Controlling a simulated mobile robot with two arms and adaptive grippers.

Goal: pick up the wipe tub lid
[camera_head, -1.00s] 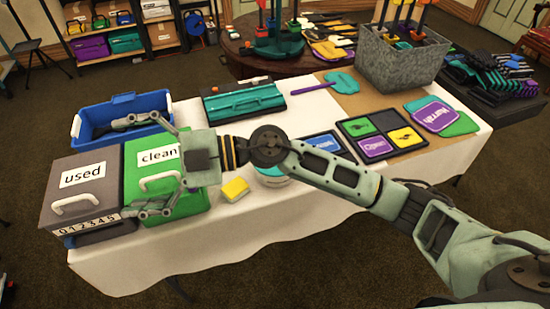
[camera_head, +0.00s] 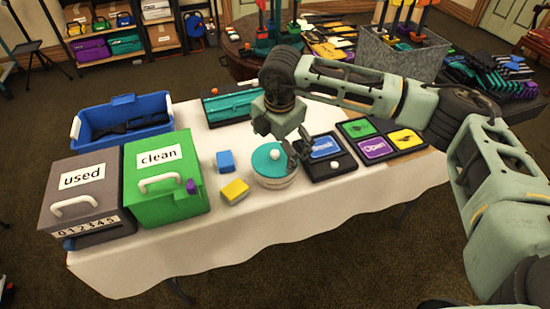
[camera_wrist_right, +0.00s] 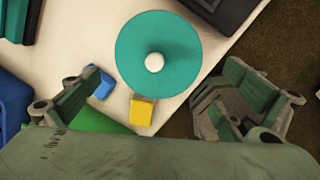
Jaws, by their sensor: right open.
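The wipe tub lid (camera_head: 268,158) is a round teal disc with a white knob, sitting on a white round tub (camera_head: 274,183) on the table. In the right wrist view the teal lid (camera_wrist_right: 135,50) is seen from above, a little ahead of my fingers. My right gripper (camera_head: 290,148) is above the tub, pointing down, and partly covers the lid's right side in the head view. In the right wrist view its fingers (camera_wrist_right: 163,98) are spread wide with nothing held between them. My left gripper is not in view.
A yellow block (camera_head: 234,191) and a blue block (camera_head: 225,161) stand left of the tub. Green "clean" (camera_head: 165,205) and grey "used" (camera_head: 88,170) boxes are farther left. Dark sign trays (camera_head: 335,165) lie close on the right. The cloth in front of the tub is clear.

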